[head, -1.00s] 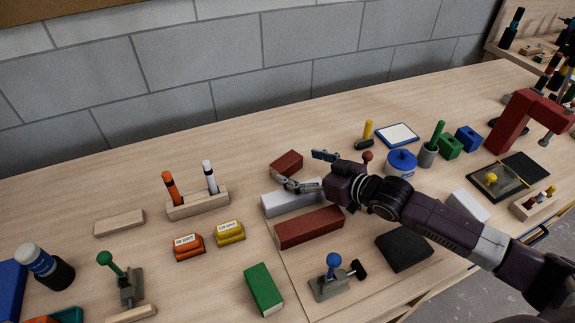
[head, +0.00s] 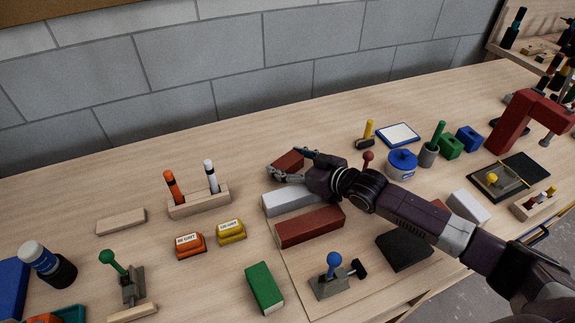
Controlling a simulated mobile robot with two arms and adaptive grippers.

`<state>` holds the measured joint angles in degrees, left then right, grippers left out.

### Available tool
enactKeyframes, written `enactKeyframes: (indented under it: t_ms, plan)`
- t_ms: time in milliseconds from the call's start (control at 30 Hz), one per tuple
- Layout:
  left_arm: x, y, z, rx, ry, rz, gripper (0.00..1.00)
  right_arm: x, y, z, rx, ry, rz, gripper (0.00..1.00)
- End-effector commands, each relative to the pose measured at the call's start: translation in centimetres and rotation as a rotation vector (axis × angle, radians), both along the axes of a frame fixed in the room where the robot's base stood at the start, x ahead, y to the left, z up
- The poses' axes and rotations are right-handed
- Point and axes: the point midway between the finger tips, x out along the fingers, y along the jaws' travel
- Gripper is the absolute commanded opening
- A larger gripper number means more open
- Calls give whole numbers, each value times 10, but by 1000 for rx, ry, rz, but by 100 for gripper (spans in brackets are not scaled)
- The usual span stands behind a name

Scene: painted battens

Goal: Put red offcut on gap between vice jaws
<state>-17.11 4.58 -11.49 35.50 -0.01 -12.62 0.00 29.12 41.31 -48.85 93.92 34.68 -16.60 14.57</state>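The red offcut (head: 287,161) is a small dark red block lying behind the white batten, partly covered by my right gripper. My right gripper (head: 285,164) reaches in from the right, low over the bench. Its spread fingers are on either side of the offcut, one by its right end and one along its near side; contact cannot be made out. A white batten (head: 285,200) and a longer red batten (head: 310,227) lie side by side with a narrow gap. I cannot tell for certain which parts are the vice jaws. My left gripper is not in view.
A red-knobbed post (head: 367,160) and blue pot (head: 402,164) stand close behind my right arm. A blue-knobbed clamp (head: 333,270), green block (head: 264,287) and black pad (head: 404,250) lie in front. A marker rack (head: 198,203) stands left. The bench behind the offcut is clear.

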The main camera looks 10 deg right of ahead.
Motion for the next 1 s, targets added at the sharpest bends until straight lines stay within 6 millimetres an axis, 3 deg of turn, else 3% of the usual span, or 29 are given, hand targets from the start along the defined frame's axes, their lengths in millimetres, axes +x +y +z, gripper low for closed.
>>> enactKeyframes:
  t_ms: [267,633,767,1000]
  plan:
    - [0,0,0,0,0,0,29,0,0,0,1,-1,0,36]
    - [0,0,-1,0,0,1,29,0,0,11,1,-3,1,35]
    - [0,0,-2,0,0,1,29,0,0,29,0,-5,2,35]
    - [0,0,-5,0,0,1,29,1,0,85,0,-8,2,35]
